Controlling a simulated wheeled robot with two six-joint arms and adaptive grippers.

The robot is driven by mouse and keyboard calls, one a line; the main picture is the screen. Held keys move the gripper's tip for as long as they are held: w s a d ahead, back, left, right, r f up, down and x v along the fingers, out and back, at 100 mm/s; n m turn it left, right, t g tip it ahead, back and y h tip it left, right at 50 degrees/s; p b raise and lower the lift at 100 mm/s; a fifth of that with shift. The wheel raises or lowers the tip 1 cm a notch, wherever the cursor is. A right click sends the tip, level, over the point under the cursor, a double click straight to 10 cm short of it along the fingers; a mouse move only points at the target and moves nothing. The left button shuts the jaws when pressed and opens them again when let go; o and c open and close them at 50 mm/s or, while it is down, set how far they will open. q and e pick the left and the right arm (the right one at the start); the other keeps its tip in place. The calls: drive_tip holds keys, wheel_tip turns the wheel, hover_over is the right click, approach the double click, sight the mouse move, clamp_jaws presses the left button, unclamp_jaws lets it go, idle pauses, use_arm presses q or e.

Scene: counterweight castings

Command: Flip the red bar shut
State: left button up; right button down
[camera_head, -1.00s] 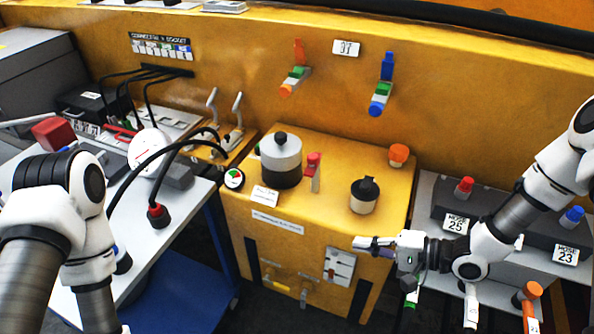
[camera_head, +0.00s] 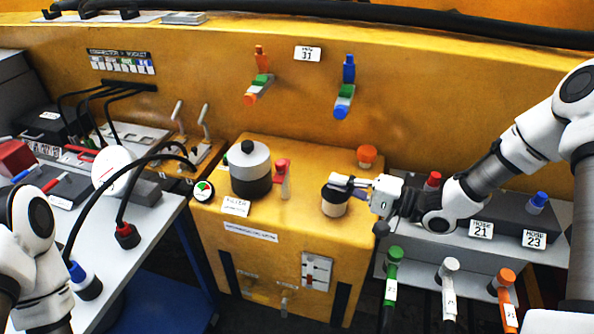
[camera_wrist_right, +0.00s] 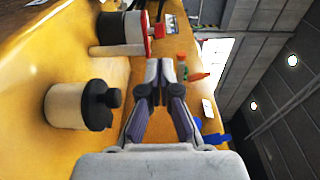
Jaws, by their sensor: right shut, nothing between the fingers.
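A slim red bar (camera_head: 85,153) lies across the pale panel at the left, by the black cables. A red-topped pale lever (camera_head: 283,172) stands on the yellow box beside the grey and black canister; its red part also shows in the right wrist view (camera_wrist_right: 156,30). I cannot tell which of the two the task names.
The canister (camera_head: 249,169), black-capped jar (camera_head: 334,206) and orange knob (camera_head: 367,155) stand on the yellow box (camera_head: 310,235). Orange-green and blue-green wall fittings (camera_head: 343,100) stick out behind. Several hose ends (camera_head: 449,280) stand at the right. A black cable arches at the left.

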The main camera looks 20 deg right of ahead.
sight(285, 167)
drive_tip(key=p+x, duration=0.2)
drive_tip(key=x, duration=0.8)
drive_tip(key=shift+a, duration=0.1)
use_arm(q)
drive_tip(key=shift+r, duration=0.95)
drive_tip(key=shift+w+a, duration=0.1)
